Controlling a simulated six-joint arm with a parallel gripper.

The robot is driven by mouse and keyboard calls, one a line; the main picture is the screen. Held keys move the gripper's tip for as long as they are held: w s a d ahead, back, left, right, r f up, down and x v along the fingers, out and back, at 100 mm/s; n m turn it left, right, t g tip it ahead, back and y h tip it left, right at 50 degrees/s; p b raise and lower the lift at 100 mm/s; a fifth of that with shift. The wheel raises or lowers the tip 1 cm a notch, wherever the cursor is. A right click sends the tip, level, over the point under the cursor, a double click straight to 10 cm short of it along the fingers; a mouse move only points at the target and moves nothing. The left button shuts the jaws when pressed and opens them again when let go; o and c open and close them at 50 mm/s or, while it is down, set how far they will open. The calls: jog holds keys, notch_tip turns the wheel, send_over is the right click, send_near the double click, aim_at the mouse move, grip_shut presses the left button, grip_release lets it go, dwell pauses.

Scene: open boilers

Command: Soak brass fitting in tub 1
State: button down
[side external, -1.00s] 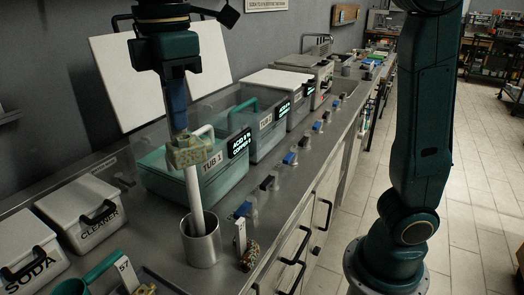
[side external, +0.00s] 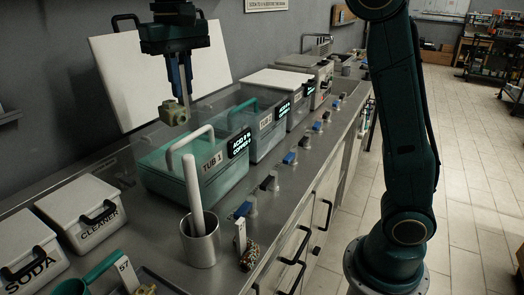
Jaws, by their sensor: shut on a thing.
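The brass fitting (side external: 174,113), a small dull yellow-green block, hangs at the fingertips of my gripper (side external: 182,92). My gripper points down and is shut on it. Tub 1 (side external: 215,181), greenish and labelled, stands on the steel counter with its top open. In this view the fitting appears over the tub's back left part, above the liquid and apart from it. A pale arched handle (side external: 188,142) rises at the tub. How far above the tub the fitting hangs is hard to tell.
A steel cup (side external: 203,247) holding a pale rod stands in front of tub 1. Tub 2 (side external: 262,135) sits behind it to the right. Lidded white boxes marked cleaner (side external: 90,220) and soda (side external: 25,262) are at left. A white panel (side external: 115,75) leans on the wall.

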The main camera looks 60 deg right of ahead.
jog(key=w+d+m, duration=0.5)
jog(key=d+m, duration=0.7)
jog(key=m, duration=0.3)
jog(key=shift+s+f, duration=0.2)
jog(key=shift+f, duration=2.5)
jog(key=shift+f, duration=0.2)
notch_tip(320, 180, down, 18)
jog(key=shift+r, duration=0.25)
dwell(2.6)
